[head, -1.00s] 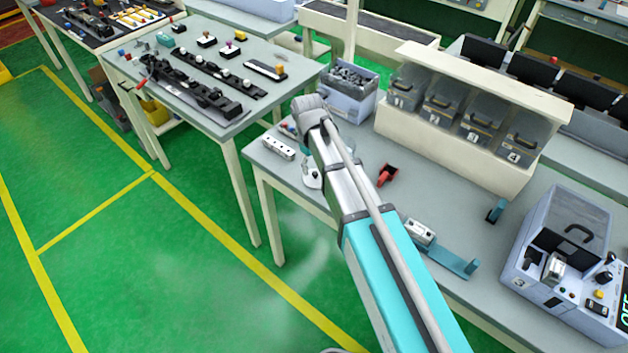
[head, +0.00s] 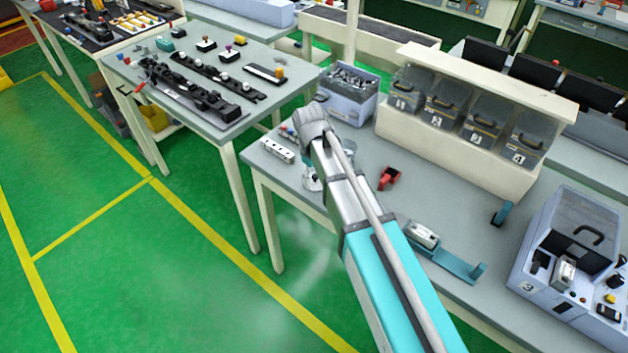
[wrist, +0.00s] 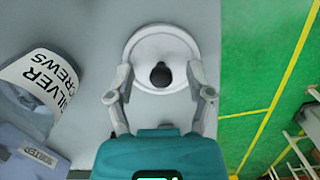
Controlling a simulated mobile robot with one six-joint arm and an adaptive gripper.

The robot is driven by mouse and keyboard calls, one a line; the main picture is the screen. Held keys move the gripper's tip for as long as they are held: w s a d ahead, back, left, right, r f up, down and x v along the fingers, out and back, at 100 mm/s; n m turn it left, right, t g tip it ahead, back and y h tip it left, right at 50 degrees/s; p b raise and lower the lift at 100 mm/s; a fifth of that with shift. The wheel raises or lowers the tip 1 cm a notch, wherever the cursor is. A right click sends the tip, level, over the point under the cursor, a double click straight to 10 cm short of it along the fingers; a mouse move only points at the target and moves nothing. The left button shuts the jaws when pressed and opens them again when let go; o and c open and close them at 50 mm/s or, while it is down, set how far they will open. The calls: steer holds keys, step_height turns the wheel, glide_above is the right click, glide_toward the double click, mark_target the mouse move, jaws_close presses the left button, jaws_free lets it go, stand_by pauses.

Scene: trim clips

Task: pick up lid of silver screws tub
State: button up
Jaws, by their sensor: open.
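A round white lid (wrist: 160,45) with a black knob (wrist: 160,76) is in the upper middle of the wrist view. My gripper (wrist: 159,70) is open, with one finger on each side of the knob, over the lid's left and right parts. I cannot tell whether the fingers touch the lid. A tub with a white "SILVER SCREWS" label (wrist: 40,82) is at the left of the wrist view. In the head view my arm hides most of this spot.
The grey table's (wrist: 95,25) edge runs just right of the lid, with green floor (wrist: 250,60) beyond. A grey-blue bin (wrist: 25,150) is at lower left. In the head view, a red object (head: 389,178) and a white multi-hole block (head: 278,150) lie near the arm.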

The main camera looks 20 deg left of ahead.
mark_target(316, 176)
steer(key=c, duration=0.9)
steer(key=shift+r, duration=0.15)
steer(key=shift+c, duration=0.2)
step_height(316, 176, up, 3)
steer(key=p, duration=0.3)
steer(key=s+a+r+p, duration=0.3)
steer(key=s+r+p, duration=0.6)
steer(key=s, duration=0.4)
steer(key=shift+s+r+p, duration=0.35)
steer(key=shift+s+p, duration=0.05)
steer(key=shift+p, duration=0.1)
steer(key=shift+w, duration=0.1)
